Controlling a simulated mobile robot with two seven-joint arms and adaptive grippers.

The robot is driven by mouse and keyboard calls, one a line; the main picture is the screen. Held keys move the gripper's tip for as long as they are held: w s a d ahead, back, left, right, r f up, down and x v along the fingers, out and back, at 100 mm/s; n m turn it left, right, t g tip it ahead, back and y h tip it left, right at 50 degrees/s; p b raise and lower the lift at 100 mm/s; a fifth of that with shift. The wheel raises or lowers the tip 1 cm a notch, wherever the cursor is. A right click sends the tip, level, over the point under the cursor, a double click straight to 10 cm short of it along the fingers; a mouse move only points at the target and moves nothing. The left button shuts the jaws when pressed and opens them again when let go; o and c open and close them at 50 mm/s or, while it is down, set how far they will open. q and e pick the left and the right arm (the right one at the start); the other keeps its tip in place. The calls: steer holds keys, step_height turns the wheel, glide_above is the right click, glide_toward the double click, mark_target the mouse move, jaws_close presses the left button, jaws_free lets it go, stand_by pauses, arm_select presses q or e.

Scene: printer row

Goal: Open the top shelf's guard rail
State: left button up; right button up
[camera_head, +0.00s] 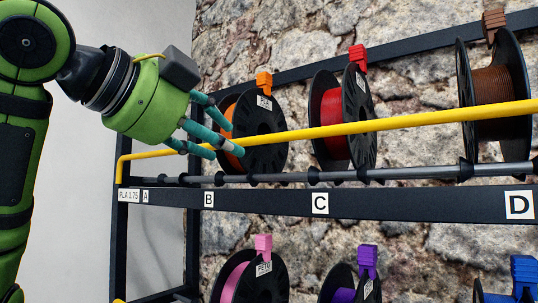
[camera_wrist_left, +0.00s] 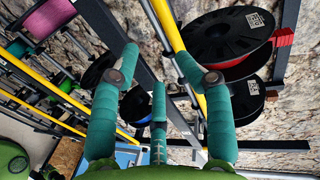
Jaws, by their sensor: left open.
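The top shelf's yellow guard rail (camera_head: 330,130) runs across the front of the spools, above the grey rod, and bends down at the shelf's left end. My left gripper (camera_head: 230,145) is at the rail's left part, in front of the orange spool, fingers spread and nothing clasped. In the left wrist view, the rail (camera_wrist_left: 163,20) runs between the open fingertips (camera_wrist_left: 155,55) and then behind the right-hand finger. I cannot tell whether a finger touches it. My fingers hide a bit of the rail in the head view. My right gripper is not in view.
An orange spool (camera_head: 263,135), a red spool (camera_head: 333,115) and a brown spool (camera_head: 492,85) stand behind the rail on the grey rod (camera_head: 400,173). Slots are labelled A to D. A lower shelf holds a pink spool (camera_head: 238,283) and others. A stone wall is behind.

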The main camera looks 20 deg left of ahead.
mark_target(250, 143)
arm_select(q)
steer(key=shift+w+d+r+p, duration=0.25)
steer(key=shift+d+r, duration=0.1)
steer(key=shift+d, duration=0.2)
steer(key=shift+w+d+r+p, duration=0.1)
steer(key=shift+d+r+p, duration=0.2)
steer(key=shift+d, duration=0.2)
steer(key=w+p, duration=0.1)
steer(key=w, duration=0.1)
steer(key=w+f+p, duration=0.1)
steer(key=w, duration=0.1)
steer(key=shift+w+d, duration=0.15)
steer(key=shift+w, duration=0.05)
steer(key=shift+w+d, duration=0.15)
steer(key=shift+d, duration=0.05)
steer(key=shift+w+d+f, duration=0.15)
steer(key=shift+d, duration=0.05)
steer(key=shift+w, duration=0.1)
steer(key=shift+a, duration=0.1)
jaws_close()
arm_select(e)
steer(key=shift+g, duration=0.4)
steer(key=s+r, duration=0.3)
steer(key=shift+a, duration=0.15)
